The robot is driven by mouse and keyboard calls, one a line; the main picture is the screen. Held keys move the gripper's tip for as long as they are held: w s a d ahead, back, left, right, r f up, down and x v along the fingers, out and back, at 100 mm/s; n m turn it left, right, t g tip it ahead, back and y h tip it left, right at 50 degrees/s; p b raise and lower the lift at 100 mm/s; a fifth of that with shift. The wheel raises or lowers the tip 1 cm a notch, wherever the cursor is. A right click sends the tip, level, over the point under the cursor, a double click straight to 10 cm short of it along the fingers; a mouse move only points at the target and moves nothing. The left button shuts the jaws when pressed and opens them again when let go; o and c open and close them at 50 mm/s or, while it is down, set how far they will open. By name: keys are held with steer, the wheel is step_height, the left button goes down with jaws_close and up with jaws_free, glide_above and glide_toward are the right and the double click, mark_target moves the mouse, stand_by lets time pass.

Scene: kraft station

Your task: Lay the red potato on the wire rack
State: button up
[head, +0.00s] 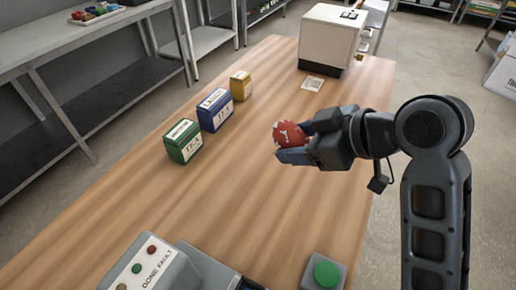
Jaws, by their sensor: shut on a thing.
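My arm reaches in from the right. I cannot make out a wire rack in this view.
Green (183,142), blue (215,110) and yellow (241,86) boxes stand along the table's left side. A white machine (328,38) and a flat card (313,84) are at the far end. A control box (150,270) and green button (326,273) are near. The table's middle is clear.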

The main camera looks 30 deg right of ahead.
steer(key=shift+s+r, duration=0.25)
steer(key=shift+s, duration=0.3)
steer(key=shift+s+r, duration=0.25)
steer(key=shift+s, duration=0.3)
steer(key=w+f, duration=0.2)
steer(key=w, duration=0.1)
steer(key=w+f, duration=0.2)
steer(key=w, duration=0.2)
steer(key=w+a+f, duration=0.1)
steer(key=w+f, duration=0.1)
steer(key=w, duration=0.2)
steer(key=shift+w+f+p, duration=0.1)
steer(key=shift+f+p, duration=0.25)
steer(key=shift+p, duration=0.05)
steer(key=shift+f, duration=2.05)
steer(key=shift+f, duration=0.15)
steer(key=o, duration=1.1)
steer(key=shift+o, duration=0.2)
